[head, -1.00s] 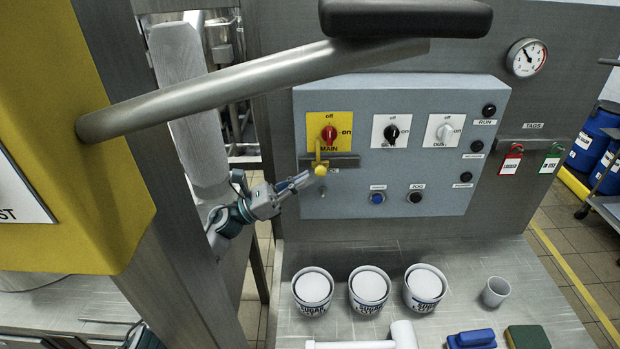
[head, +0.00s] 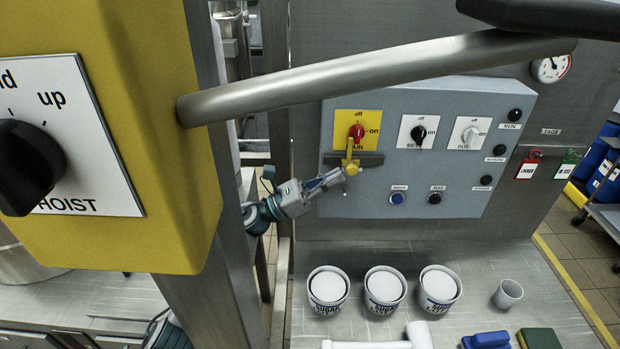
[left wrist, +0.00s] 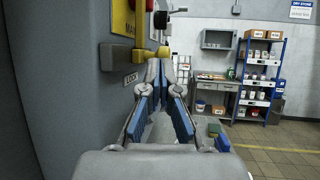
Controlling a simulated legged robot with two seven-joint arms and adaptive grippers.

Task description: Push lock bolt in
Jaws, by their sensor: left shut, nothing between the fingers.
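In the left wrist view, the knob (left wrist: 164,51) and the bar (left wrist: 118,57) show just beyond the fingertips (left wrist: 167,66), above a LOCK label. My right gripper is not in view.
A yellow HOIST box (head: 130,220) with a steel handle bar (head: 370,75) fills the near left and crosses above the panel. Several items stand on the bench below, including sugar tubs (head: 384,285) and a cup (head: 508,294). The space before the panel's lower half is clear.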

